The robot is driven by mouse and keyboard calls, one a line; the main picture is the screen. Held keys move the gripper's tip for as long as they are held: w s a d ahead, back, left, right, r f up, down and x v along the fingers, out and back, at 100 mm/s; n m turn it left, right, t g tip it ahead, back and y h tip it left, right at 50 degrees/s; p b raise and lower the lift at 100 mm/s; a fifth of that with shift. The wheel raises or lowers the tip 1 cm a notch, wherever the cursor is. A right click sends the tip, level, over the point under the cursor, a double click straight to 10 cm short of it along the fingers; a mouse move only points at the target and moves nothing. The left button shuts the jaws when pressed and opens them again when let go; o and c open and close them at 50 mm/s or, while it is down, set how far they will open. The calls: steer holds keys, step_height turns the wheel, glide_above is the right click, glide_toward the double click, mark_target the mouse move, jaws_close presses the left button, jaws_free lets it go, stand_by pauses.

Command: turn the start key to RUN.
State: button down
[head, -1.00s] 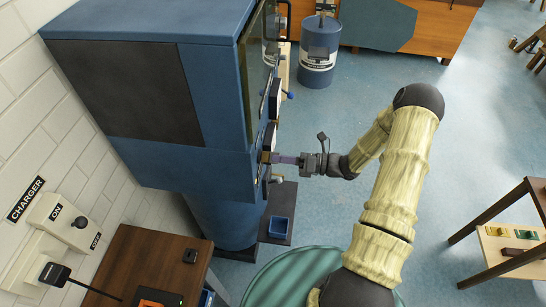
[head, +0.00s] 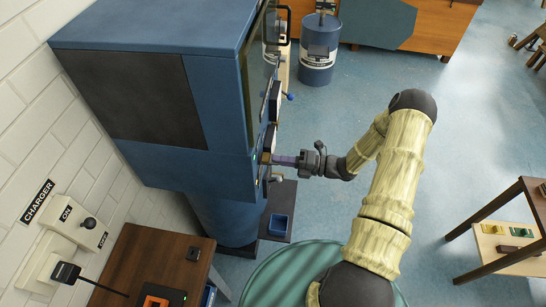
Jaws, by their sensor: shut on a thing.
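My gripper (head: 300,161) is at the right-facing front of the blue machine (head: 222,180). Its jaws are shut on a purple key (head: 284,160), the only key-like part I see there. The key's far end meets a small brass-coloured fitting (head: 266,158) on the machine's front. The front is seen almost edge-on, so the RUN mark and the key's exact angle cannot be read.
Other knobs and a blue-tipped lever (head: 289,97) stick out of the front above my gripper. A blue bin (head: 278,225) sits low beside the machine. A green round top (head: 290,270) is below my arm. Open floor (head: 330,115) lies to the right.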

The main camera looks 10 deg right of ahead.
steer(key=c, duration=1.5)
jaws_free()
steer(key=shift+o, duration=0.2)
steer(key=shift+d, duration=0.1)
steer(key=b+v, duration=0.7)
steer(key=v, duration=1)
